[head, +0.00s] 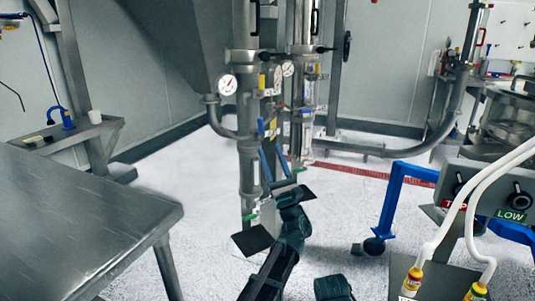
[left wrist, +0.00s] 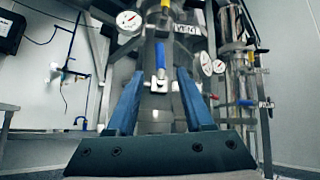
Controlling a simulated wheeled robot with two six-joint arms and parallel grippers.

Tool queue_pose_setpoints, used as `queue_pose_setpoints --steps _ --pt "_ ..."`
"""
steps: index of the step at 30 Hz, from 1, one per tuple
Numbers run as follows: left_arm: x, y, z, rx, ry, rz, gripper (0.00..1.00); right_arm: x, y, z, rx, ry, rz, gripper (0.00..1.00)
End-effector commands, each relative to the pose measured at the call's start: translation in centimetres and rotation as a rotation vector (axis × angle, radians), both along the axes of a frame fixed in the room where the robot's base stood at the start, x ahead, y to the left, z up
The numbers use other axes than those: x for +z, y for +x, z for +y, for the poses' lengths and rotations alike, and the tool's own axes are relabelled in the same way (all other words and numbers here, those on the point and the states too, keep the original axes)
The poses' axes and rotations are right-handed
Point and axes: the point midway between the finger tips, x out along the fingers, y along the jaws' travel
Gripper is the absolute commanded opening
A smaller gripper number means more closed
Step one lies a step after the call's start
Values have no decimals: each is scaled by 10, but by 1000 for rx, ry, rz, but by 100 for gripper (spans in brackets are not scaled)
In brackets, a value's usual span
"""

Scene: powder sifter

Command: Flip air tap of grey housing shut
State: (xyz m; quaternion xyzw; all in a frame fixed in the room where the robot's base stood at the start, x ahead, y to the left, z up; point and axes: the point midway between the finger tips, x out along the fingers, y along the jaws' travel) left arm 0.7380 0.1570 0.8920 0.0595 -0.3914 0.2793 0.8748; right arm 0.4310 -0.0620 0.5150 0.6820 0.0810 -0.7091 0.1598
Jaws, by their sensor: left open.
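The grey housing (head: 247,165) is an upright steel column in the middle of the head view; it also fills the middle of the left wrist view (left wrist: 176,48). A tap with a blue lever (left wrist: 161,58) sits on its front, with a pale metal body (left wrist: 157,84). The lever points upward. A blue lever (head: 261,127) shows at the column in the head view. My left gripper (head: 272,154) is open and empty in front of the column. In the left wrist view its blue fingers (left wrist: 160,80) stand either side of the tap, and contact cannot be told.
A steel table (head: 80,225) fills the lower left. Pressure gauges (head: 227,85) sit beside the housing. A second column (head: 303,90) stands behind right.

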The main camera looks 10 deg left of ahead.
Motion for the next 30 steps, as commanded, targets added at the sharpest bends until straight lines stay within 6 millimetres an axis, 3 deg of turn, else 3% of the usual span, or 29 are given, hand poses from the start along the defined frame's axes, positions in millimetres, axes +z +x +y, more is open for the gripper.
queue_pose_setpoints --steps 11,12,17,21,27,30 --pt "-4 -3 -3 1 1 0 52 -4 0 0 1 1 0 0" --pt "-4 -3 -3 0 0 0 50 -4 0 0 1 1 0 0" --pt "-10 -10 7 -10 -76 -8 21 -4 0 0 1 1 0 0" --pt "-41 -31 38 -39 -352 -42 0 -4 0 0 1 1 0 0" --pt "-124 -72 75 -38 -886 -117 0 -4 0 0 1 1 0 0" --pt "-171 -96 79 -1 -1145 -155 0 -4 0 0 1 1 0 0"
